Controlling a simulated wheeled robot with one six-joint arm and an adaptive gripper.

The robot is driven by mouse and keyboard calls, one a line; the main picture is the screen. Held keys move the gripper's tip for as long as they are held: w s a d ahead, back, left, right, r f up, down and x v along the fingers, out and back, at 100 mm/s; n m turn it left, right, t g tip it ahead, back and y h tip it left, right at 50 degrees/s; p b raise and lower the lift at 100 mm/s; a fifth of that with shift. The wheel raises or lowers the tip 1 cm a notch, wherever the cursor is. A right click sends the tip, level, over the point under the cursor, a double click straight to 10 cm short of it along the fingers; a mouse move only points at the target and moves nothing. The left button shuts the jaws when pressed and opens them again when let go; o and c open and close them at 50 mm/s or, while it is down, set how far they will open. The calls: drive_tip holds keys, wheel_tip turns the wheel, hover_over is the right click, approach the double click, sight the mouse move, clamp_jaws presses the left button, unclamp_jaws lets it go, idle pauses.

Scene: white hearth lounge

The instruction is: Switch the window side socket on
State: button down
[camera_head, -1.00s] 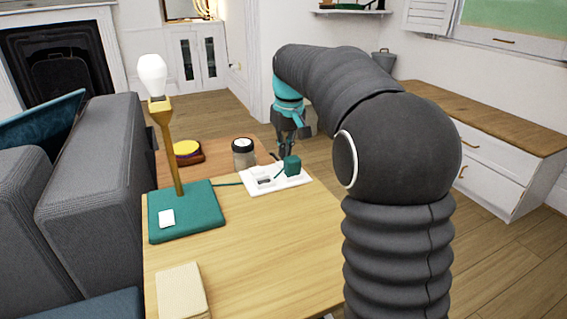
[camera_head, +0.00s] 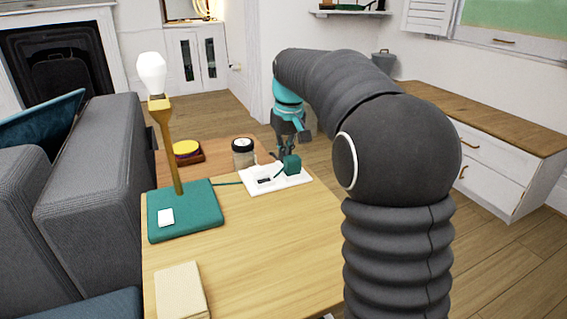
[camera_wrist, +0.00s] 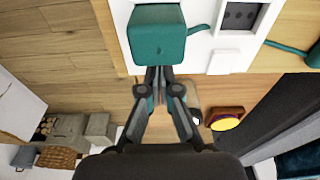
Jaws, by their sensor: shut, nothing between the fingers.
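A white socket panel (camera_head: 250,188) lies on the table. A green block-shaped plug (camera_head: 292,165) sits at its right end, on the side towards the window; a bare dark socket (camera_head: 264,181) is to its left. In the wrist view the plug (camera_wrist: 157,36) is at the top, the bare socket (camera_wrist: 240,15) to its right, and a small white rocker (camera_wrist: 222,62) stands by that socket. My gripper (camera_wrist: 159,74) is shut and empty, its tips at the plug's lower edge in this view; contact is unclear. In the head view my gripper (camera_head: 279,156) is just behind the panel. Any rocker beside the plug is hidden.
A lamp with a green base (camera_head: 185,222) stands left, its cord running to the panel. A lidded jar (camera_head: 243,153) and a yellow-topped red-brown item (camera_head: 188,152) are behind. A pale wooden block (camera_head: 182,290) lies in front. The table's right front is clear.

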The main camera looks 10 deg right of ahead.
drive_tip(key=shift+f, duration=0.5)
drive_tip(key=shift+r, duration=0.1)
idle(0.3)
wheel_tip(320, 180, up, 7)
drive_tip(key=p, duration=0.6)
idle(0.3)
